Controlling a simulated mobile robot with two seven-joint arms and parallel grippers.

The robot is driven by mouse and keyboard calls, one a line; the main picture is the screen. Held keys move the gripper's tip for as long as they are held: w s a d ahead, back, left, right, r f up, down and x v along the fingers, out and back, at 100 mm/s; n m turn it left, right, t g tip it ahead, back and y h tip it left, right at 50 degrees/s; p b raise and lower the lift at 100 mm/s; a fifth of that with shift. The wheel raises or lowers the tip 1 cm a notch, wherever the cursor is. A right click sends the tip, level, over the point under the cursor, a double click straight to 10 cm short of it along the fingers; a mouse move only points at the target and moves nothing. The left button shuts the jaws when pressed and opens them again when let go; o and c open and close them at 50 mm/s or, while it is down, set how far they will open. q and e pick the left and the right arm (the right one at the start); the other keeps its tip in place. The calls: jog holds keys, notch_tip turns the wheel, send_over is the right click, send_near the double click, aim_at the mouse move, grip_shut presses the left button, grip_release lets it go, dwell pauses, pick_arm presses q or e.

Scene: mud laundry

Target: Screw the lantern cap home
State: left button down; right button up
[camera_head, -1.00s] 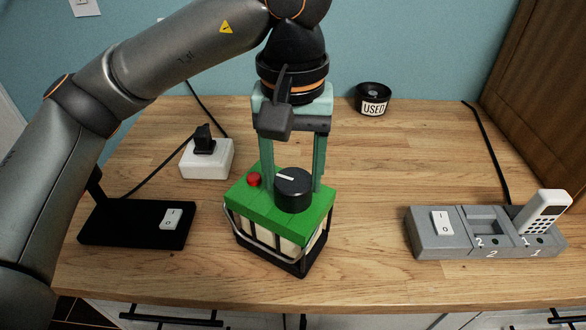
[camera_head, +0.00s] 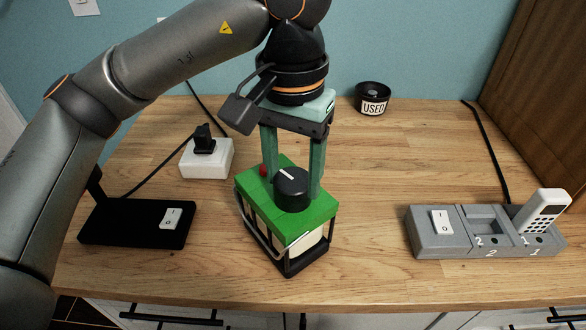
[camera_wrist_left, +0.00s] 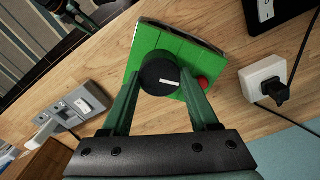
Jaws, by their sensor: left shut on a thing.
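The lantern (camera_head: 318,207) has a green top, a pale body in a black frame, a wire handle and a red button (camera_head: 264,170). It stands upright on the table. Its black round cap (camera_head: 293,190) with a white mark sits on the green top, and shows in the wrist view (camera_wrist_left: 160,76) too. My left gripper (camera_head: 293,190) points down from above, its two green fingers shut on the cap from either side. Whether a gap remains under the cap cannot be told.
A black base with a switch (camera_head: 135,222) and a white socket (camera_head: 207,160) with a plug stand left. A grey dock (camera_head: 485,232) holding a white handset (camera_head: 542,212) stands right. A "USED" tub (camera_head: 373,98) is at the back. The wood between lantern and dock is clear.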

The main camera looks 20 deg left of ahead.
pick_arm(q)
jog(key=shift+s+f+m, duration=0.1)
jog(key=shift+f+m, duration=0.2)
jog(key=shift+m, duration=0.5)
jog(key=c, duration=0.6)
grip_release()
jog(key=o, duration=0.3)
jog(key=shift+w, duration=0.2)
jog(key=shift+o, duration=1.2)
jog(key=shift+r, duration=0.1)
jog(key=shift+c, duration=0.4)
jog(key=c, duration=0.3)
jog(key=shift+r, duration=0.1)
